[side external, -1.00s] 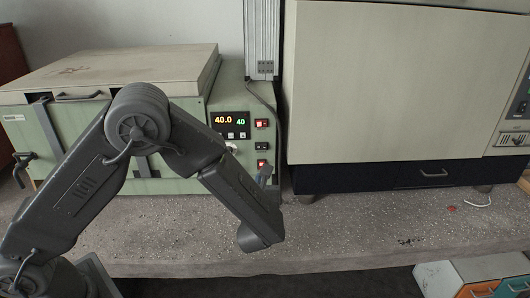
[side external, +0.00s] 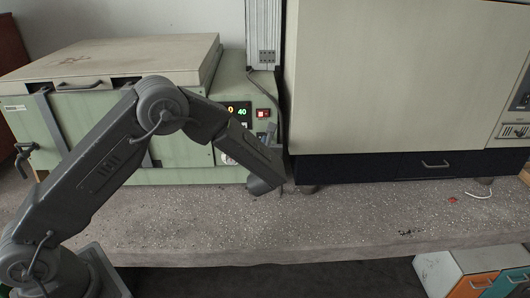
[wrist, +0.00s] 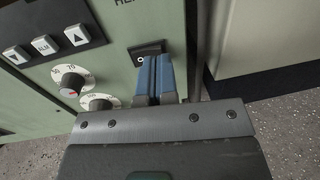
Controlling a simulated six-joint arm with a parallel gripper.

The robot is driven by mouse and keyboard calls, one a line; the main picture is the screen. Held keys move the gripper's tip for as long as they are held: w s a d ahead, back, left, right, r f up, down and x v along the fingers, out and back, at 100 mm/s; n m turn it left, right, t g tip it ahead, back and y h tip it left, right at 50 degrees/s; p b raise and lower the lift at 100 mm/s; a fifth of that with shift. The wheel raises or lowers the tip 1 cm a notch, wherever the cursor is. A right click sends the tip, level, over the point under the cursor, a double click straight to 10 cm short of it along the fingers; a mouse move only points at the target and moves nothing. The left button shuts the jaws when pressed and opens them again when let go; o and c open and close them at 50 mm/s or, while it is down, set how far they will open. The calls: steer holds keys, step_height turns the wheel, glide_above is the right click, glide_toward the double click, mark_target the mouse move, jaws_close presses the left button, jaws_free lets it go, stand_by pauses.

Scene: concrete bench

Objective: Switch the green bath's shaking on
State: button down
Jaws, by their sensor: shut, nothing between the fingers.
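The green bath (side external: 185,150) stands at the left of the bench, with its control panel at its right end. A lit red switch (side external: 263,113) is high on the panel. In the wrist view a dark rocker switch (wrist: 147,47) with a small white mark is right in front of my gripper. My gripper (wrist: 155,65) is shut and empty, its blue fingertips at the lower edge of this switch. I cannot tell whether they touch it. In the side view the blue fingertips (side external: 271,128) are below the red switch, and my arm hides the lower panel.
Two dial knobs (wrist: 72,81) and a row of arrow buttons (wrist: 45,45) are left of my fingers. A large beige cabinet (side external: 385,80) stands close on the right. The bench front (side external: 370,215) is mostly clear.

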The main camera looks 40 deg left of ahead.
steer(key=shift+w+a, duration=0.3)
steer(key=shift+w, duration=0.05)
steer(key=shift+w, duration=0.1)
